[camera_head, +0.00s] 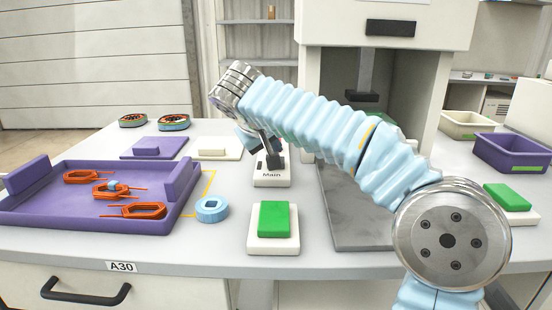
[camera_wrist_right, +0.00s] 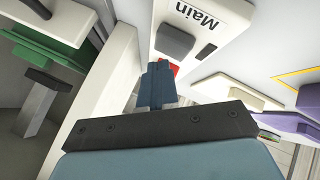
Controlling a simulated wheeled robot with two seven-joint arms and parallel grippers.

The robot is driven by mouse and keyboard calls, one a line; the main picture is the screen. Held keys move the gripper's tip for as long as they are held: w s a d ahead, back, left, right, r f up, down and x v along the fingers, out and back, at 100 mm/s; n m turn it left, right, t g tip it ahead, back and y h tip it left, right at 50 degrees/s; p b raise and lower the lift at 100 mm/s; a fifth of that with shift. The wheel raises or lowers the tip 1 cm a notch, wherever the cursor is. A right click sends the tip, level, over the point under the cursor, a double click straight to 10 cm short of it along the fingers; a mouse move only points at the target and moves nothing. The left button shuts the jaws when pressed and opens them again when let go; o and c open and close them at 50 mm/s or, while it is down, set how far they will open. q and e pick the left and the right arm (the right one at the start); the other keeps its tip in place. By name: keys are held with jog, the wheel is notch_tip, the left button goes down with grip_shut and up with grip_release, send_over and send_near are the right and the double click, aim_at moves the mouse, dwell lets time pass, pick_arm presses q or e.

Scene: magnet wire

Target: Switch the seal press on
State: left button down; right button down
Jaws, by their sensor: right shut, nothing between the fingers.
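The seal press (camera_head: 385,22) is the large white machine at the back, with a dark ram hanging over a green pad. A white switch box labelled "Main" (camera_head: 271,181) stands on the bench left of the press; it also shows in the wrist view (camera_wrist_right: 207,32). A dark grey switch piece (camera_wrist_right: 175,42) sits on it, with a small red part (camera_wrist_right: 174,69) beside it. My right gripper (camera_head: 262,140) is shut and empty, pointing down at the box. In the wrist view its fingertips (camera_wrist_right: 160,75) are close to the red part; I cannot tell whether they touch.
A purple tray (camera_head: 60,219) with orange coils lies at left. A light blue ring (camera_head: 212,209) and a green block (camera_head: 275,219) on a white base lie in front of the switch box. A purple bin (camera_head: 513,153) stands at right. A grey metal plate (camera_head: 350,215) lies below my arm.

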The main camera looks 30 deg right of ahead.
jog(key=shift+f, duration=0.1)
jog(key=shift+f+b, duration=0.35)
jog(key=shift+f, duration=0.35)
dwell(0.6)
jog(key=shift+r, duration=0.1)
jog(key=shift+r+p, duration=0.5)
jog(key=shift+r, duration=0.2)
notch_tip(320, 180, up, 6)
jog(key=p, duration=0.5)
dwell(0.7)
